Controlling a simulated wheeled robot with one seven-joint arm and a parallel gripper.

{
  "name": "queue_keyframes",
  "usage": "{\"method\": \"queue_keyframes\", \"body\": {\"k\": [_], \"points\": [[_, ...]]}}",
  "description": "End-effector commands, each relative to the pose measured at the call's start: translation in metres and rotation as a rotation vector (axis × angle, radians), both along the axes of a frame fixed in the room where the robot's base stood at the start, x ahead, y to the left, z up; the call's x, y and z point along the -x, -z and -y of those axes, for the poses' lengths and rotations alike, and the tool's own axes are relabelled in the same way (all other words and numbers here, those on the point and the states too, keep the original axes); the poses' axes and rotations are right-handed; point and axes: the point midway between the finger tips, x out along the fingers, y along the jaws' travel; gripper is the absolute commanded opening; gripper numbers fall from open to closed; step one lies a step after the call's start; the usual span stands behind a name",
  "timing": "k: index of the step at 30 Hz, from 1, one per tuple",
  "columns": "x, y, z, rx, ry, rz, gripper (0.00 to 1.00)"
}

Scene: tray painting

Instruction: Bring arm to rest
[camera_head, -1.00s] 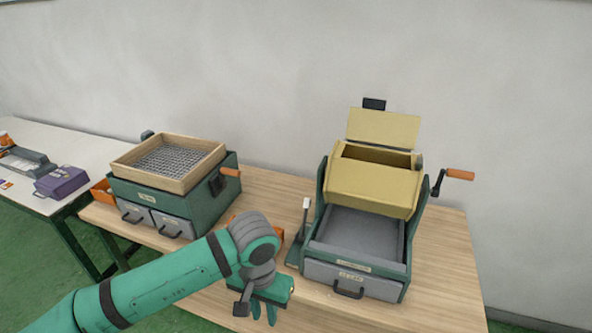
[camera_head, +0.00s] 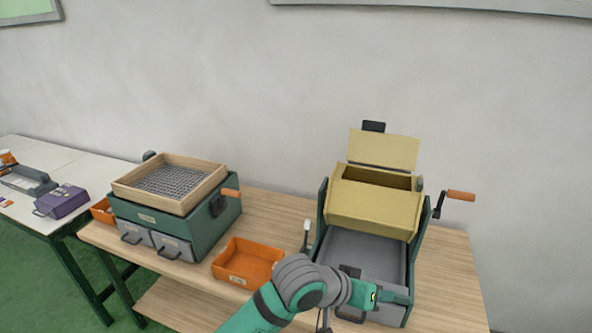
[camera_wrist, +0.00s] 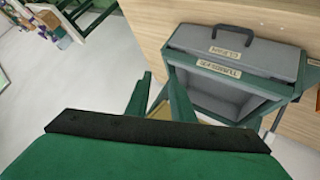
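My gripper (camera_head: 395,298) is in front of the low front of the right-hand machine (camera_head: 323,235), and its hand points right in the head view. In the wrist view its two green fingers (camera_wrist: 157,85) stand apart with a gap between them and no held object visible. My teal forearm comes up from the bottom edge, bent at the wrist. The hand hides part of the machine's grey drawer (camera_head: 377,316). In the wrist view, the machine's grey drawer (camera_wrist: 235,47) with a dark handle lies beyond the fingers.
An orange tray (camera_head: 247,262) sits on the wooden table (camera_head: 455,290), left of my wrist. A green cabinet (camera_head: 213,226) bearing a wood-framed sieve (camera_head: 128,191) stands further left. A crank with an orange handle (camera_head: 461,196) juts out right. A purple box (camera_head: 62,202) lies on the white table.

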Motion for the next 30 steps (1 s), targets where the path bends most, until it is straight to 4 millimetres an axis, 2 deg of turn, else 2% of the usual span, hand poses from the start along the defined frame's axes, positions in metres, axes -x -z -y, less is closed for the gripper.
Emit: {"method": "queue_keyframes", "body": {"k": [1,6,13,18,21,26,30], "points": [[0.0,-0.009,0.016,0.069,0.001,0.024,0.22],[-0.008,-0.042,0.048,0.268,-0.025,0.115,0.22],[-0.015,-0.076,0.068,0.507,-0.105,0.215,0.22],[-0.021,-0.088,0.066,0.651,-0.2,0.274,0.22],[-0.023,-0.089,0.06,0.72,-0.267,0.302,0.22],[-0.024,-0.079,0.045,0.802,-0.387,0.34,0.22],[-0.02,-0.061,0.029,0.845,-0.502,0.366,0.22]]}}
